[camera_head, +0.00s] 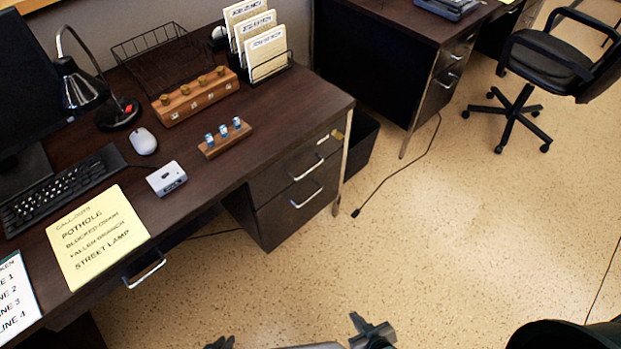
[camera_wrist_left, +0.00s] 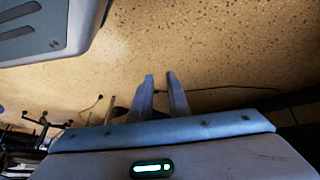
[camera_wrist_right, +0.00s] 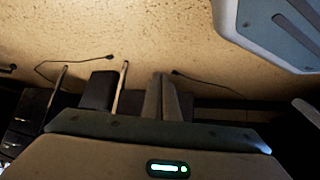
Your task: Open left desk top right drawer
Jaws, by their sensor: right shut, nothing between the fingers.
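The left desk (camera_head: 270,125) has a dark wood top and a drawer stack at its right end. The top right drawer (camera_head: 275,180) is closed and has a silver bar handle (camera_head: 308,169). A lower drawer (camera_head: 280,220) with a similar handle is closed below it. My left gripper (camera_head: 220,343) shows only at the bottom edge; in the left wrist view (camera_wrist_left: 160,76) its fingers are a little apart and empty. My right gripper (camera_head: 368,328) is at the bottom centre, over the floor and apart from the drawer. In the right wrist view (camera_wrist_right: 161,76) its fingers are together and empty.
A centre drawer with a handle (camera_head: 145,270) is at the desk's left. A dark bin (camera_head: 358,140) stands beyond the desk's right leg (camera_head: 343,160). A black chair (camera_head: 545,60) and second desk (camera_head: 400,20) are behind. Open floor (camera_head: 420,240) lies before the drawers.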

